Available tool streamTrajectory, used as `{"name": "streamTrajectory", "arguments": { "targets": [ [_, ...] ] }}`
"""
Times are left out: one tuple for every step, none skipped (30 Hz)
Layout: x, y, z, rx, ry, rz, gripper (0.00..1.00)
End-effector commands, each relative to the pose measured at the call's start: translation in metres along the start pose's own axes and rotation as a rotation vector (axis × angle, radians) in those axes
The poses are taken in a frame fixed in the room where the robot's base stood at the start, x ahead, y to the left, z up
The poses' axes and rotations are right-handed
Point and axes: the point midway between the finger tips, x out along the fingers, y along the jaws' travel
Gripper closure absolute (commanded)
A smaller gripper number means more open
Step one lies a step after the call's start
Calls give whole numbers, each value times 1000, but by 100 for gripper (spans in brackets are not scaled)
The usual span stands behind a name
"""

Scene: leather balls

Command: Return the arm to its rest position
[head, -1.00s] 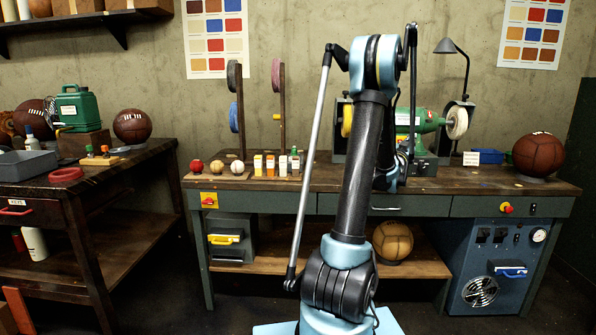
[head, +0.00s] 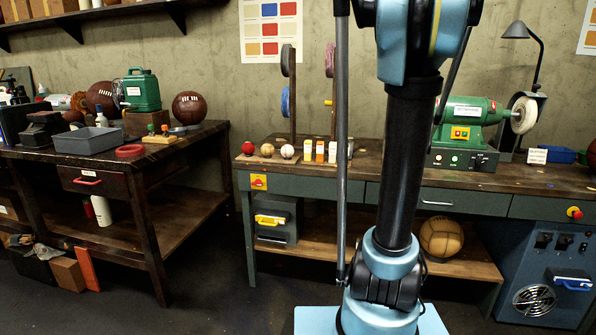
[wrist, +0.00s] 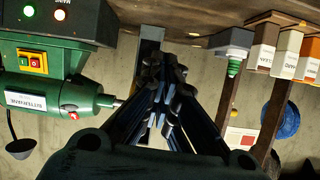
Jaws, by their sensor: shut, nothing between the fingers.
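My gripper (wrist: 162,72) shows in the wrist view, its dark fingers together and nothing between them. It points toward the workbench area, between the green grinder (wrist: 60,90) at left and several small boxes (wrist: 262,58) at right. In the head view my blue and black arm (head: 400,160) stands upright right of the middle, and its top is cut off by the frame. My gripper is not visible in the head view.
The workbench (head: 380,190) behind my arm carries small balls, boxes and the green grinder (head: 468,125). A brown ball (head: 441,236) lies on its lower shelf. A dark table (head: 50,165) with a grey tray (head: 88,141) stands at left. Dark floor between them is clear.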

Motion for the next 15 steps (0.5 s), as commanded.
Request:
{"name": "streamTrajectory", "arguments": {
  "targets": [
    [-13,-14,13,-9,-41,-23,100],
    [-19,-20,21,-15,-68,-34,100],
    [-28,-28,31,-20,-102,-48,100],
    [-36,-34,40,-25,-129,-59,100],
    [-43,-40,48,-31,-155,-69,100],
    [-53,-47,59,-39,-190,-81,100],
    [-60,-52,68,-44,-216,-91,100],
    [-68,-56,76,-50,-242,-99,100],
    [-78,-62,88,-58,-278,-109,100],
    [-86,-66,97,-65,-303,-118,100],
    [-94,-70,106,-70,-330,-124,100],
    [-105,-74,118,-79,-365,-133,100],
    [-113,-78,127,-86,-391,-140,100],
    [-122,-80,136,-93,-418,-145,100],
    [-133,-83,148,-103,-453,-152,100]
  ]
}}
